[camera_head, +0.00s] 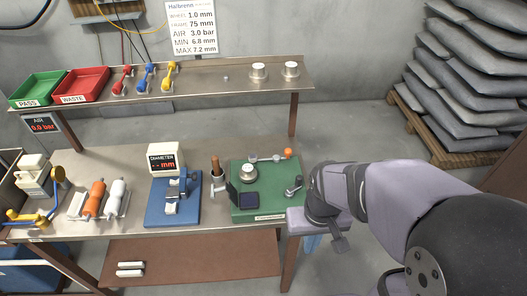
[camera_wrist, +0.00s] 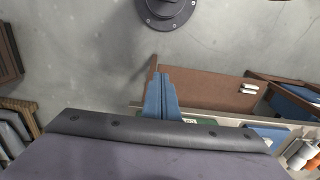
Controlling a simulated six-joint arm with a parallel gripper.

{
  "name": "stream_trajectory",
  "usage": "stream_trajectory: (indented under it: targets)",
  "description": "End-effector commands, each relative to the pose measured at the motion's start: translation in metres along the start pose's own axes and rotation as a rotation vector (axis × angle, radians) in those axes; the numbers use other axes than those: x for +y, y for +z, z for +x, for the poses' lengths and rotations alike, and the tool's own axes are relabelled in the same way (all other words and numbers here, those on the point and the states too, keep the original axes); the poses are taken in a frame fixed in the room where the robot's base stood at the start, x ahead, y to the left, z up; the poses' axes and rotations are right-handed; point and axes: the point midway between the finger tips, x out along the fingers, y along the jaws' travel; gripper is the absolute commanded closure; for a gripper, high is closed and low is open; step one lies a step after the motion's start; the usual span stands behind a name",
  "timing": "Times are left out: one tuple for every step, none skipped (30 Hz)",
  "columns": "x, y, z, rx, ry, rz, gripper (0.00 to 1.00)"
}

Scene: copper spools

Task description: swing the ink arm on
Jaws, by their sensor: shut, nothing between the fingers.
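A green-based device (camera_head: 270,204) stands at the right end of the workbench. On it are a round metal part (camera_head: 248,173), a dark square pad (camera_head: 248,201) and a small crank (camera_head: 294,187). A metal arm with an orange knob (camera_head: 288,154) lies along its back edge; it looks like the ink arm, but I cannot be sure. My gripper (camera_head: 312,243) is just off the bench's right edge, apart from the device and mostly hidden behind my wrist. In the wrist view, its blue fingers (camera_wrist: 161,76) are together and empty.
A blue diameter gauge (camera_head: 172,203) and a wooden-handled tool (camera_head: 215,172) stand left of the device. A raised shelf (camera_head: 210,79) with trays and coloured-handled tools runs behind. Sacks (camera_head: 470,75) are stacked at right. The floor beside the bench is clear.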

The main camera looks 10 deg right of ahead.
Motion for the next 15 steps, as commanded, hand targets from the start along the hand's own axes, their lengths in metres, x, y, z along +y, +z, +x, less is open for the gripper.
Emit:
stream_trajectory:
  targets:
    - [-0.001, -0.007, -0.002, 0.005, -0.001, -0.006, 1.0]
    - [-0.002, -0.011, -0.003, 0.01, -0.001, -0.009, 1.0]
    - [-0.003, -0.019, -0.005, 0.015, -0.002, -0.015, 1.0]
    - [-0.004, -0.025, -0.006, 0.02, -0.003, -0.02, 1.0]
    - [-0.005, -0.033, -0.008, 0.027, -0.004, -0.026, 1.0]
    - [-0.007, -0.044, -0.011, 0.037, -0.005, -0.034, 1.0]
    - [-0.008, -0.053, -0.013, 0.045, -0.006, -0.041, 1.0]
    - [-0.01, -0.063, -0.015, 0.053, -0.007, -0.048, 1.0]
    - [-0.013, -0.077, -0.019, 0.065, -0.009, -0.059, 1.0]
    - [-0.016, -0.088, -0.022, 0.075, -0.01, -0.069, 1.0]
    - [-0.018, -0.099, -0.024, 0.084, -0.012, -0.079, 1.0]
    - [-0.022, -0.114, -0.028, 0.098, -0.014, -0.091, 1.0]
    - [-0.025, -0.126, -0.03, 0.109, -0.015, -0.1, 1.0]
    - [-0.028, -0.137, -0.033, 0.12, -0.017, -0.11, 1.0]
    - [-0.032, -0.152, -0.036, 0.133, -0.019, -0.124, 1.0]
